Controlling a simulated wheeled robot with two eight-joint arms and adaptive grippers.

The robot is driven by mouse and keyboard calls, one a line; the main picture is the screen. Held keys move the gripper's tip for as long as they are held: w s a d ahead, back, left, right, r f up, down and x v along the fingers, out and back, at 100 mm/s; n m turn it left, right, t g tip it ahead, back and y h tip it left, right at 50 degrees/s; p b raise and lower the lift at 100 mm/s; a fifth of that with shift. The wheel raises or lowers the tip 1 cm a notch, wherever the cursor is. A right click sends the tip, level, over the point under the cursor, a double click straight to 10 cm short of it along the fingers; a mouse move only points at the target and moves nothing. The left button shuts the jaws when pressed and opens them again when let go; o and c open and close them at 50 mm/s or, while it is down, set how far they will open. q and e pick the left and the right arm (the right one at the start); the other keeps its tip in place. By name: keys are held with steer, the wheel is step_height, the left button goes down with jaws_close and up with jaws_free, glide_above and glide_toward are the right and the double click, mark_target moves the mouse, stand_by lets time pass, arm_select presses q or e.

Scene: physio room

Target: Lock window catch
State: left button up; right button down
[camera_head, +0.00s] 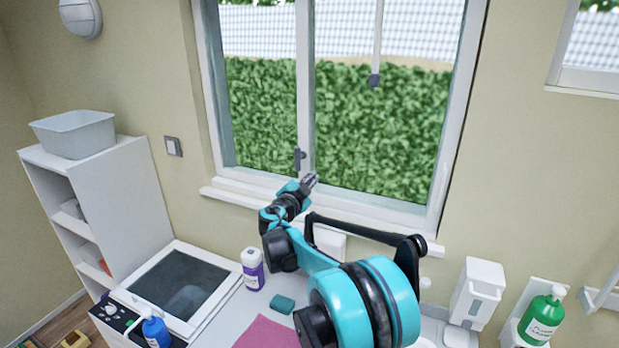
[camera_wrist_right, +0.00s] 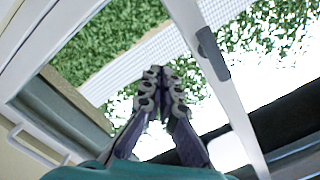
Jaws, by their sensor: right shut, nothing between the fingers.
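The window catch (camera_head: 299,157) is a small dark grey handle on the window's white middle post (camera_head: 305,90). In the right wrist view the catch (camera_wrist_right: 212,54) lies on the white post, to the right of my fingers. My right gripper (camera_head: 311,179) is shut and empty, a little below and right of the catch in the head view, apart from it. In the wrist view my right gripper (camera_wrist_right: 163,72) points toward the window with its fingers together. My left gripper is not in view.
A window sill (camera_head: 225,197) runs below the window. On the counter are a purple bottle (camera_head: 253,270), a teal block (camera_head: 283,304) and a pink cloth (camera_head: 268,333). A soap dispenser (camera_head: 478,291) and green bottle (camera_head: 541,316) stand at right. A pull cord knob (camera_head: 374,80) hangs before the glass.

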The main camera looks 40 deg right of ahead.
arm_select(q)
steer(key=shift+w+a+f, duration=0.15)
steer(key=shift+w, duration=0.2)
arm_select(e)
steer(key=v, duration=0.8)
steer(key=shift+w+a+f, duration=0.2)
steer(key=shift+a, duration=0.15)
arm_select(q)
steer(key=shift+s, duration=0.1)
